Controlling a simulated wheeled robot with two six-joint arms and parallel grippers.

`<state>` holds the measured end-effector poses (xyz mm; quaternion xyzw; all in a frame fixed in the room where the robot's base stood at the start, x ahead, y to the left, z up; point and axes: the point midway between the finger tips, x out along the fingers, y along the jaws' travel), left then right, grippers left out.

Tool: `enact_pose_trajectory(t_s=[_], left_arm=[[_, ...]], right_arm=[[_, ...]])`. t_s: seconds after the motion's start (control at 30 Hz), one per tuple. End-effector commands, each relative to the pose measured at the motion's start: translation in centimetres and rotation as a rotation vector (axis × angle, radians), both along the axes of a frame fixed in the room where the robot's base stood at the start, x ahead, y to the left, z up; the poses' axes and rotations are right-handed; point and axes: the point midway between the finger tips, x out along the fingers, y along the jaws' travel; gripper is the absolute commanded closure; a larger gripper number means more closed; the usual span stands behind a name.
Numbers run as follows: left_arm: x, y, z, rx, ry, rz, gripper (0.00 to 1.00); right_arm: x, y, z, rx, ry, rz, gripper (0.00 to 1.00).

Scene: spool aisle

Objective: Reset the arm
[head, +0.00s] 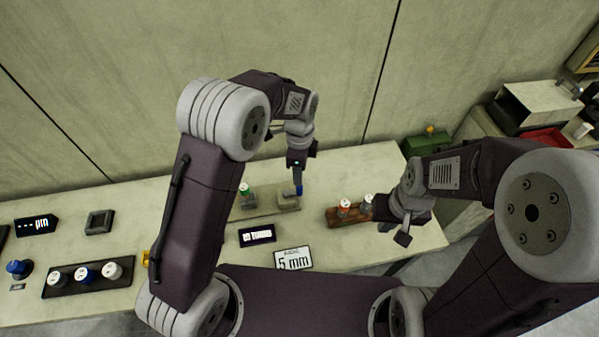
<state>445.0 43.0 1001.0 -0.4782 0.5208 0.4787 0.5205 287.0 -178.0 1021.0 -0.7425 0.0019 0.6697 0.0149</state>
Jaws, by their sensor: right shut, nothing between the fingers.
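My left arm reaches up and over, with its gripper (297,163) pointing down over the bench, close to a small blue piece on a beige stand (260,208). The fingers of that gripper are too small and hidden to tell whether they are open or shut. My right gripper (403,238) is shut and empty. It hangs tilted near the right end of the bench, beside a brown wooden rack (332,219) with white-topped spools.
The pale bench (160,210) carries a black tray (65,292) of several spools, a blue knob (18,268), a grey square block (99,222), a dark label (257,235) and a "5 mm" sign (294,259). A green box (428,141) and a red tray (545,138) are behind my right arm.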

Motion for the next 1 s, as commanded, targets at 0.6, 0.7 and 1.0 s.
enact_pose_trajectory(t_s=[0.6, 0.7, 1.0], left_arm=[[-3.6, 9.5, 6.1, -0.033, -0.086, 0.347, 0.59], [-8.2, 12.2, 5.8, -0.049, -0.089, 0.677, 0.59], [-16.2, 13.6, 2.0, -0.085, -0.060, 1.575, 0.59]], right_arm=[[0.0, 0.0, 0.0, 0.000, 0.000, 0.000, 1.00], [0.0, 0.0, 0.0, 0.000, 0.000, 0.000, 1.00], [0.0, 0.0, 0.0, 0.000, 0.000, 0.000, 1.00]])
